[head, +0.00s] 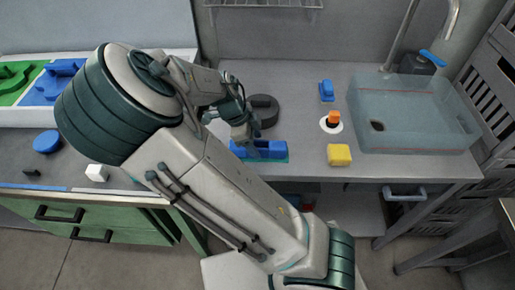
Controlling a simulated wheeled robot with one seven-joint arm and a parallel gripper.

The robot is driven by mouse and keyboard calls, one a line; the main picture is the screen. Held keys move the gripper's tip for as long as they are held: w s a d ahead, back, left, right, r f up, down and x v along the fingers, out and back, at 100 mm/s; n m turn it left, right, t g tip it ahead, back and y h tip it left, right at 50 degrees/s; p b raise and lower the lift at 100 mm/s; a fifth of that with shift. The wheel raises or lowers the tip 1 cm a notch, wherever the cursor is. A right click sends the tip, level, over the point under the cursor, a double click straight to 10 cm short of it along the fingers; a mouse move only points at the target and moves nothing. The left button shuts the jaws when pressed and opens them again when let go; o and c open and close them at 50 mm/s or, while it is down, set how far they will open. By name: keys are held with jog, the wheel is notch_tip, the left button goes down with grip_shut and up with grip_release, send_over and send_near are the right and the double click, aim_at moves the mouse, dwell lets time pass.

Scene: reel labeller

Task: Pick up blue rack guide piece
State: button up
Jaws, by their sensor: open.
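A long blue piece (270,149) with a raised part lies on a thin green base near the front edge of the grey counter. It looks like the blue rack guide piece, but I cannot be sure. My gripper (251,148) points down at this piece, open, and overlaps its middle in the picture. I cannot tell whether the fingers touch it. A smaller blue block (326,91) stands farther back on the counter, to the right of my gripper.
A dark round reel (264,108) lies just behind my gripper. An orange-and-black item on a white disc (331,122), a yellow block (339,155) and a translucent sink basin (415,115) are to the right. A blue disc (47,142) and white cube (97,172) are left.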

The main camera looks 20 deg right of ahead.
jog(key=shift+x, duration=1.15)
jog(key=c, duration=1.2)
jog(key=shift+r, duration=0.1)
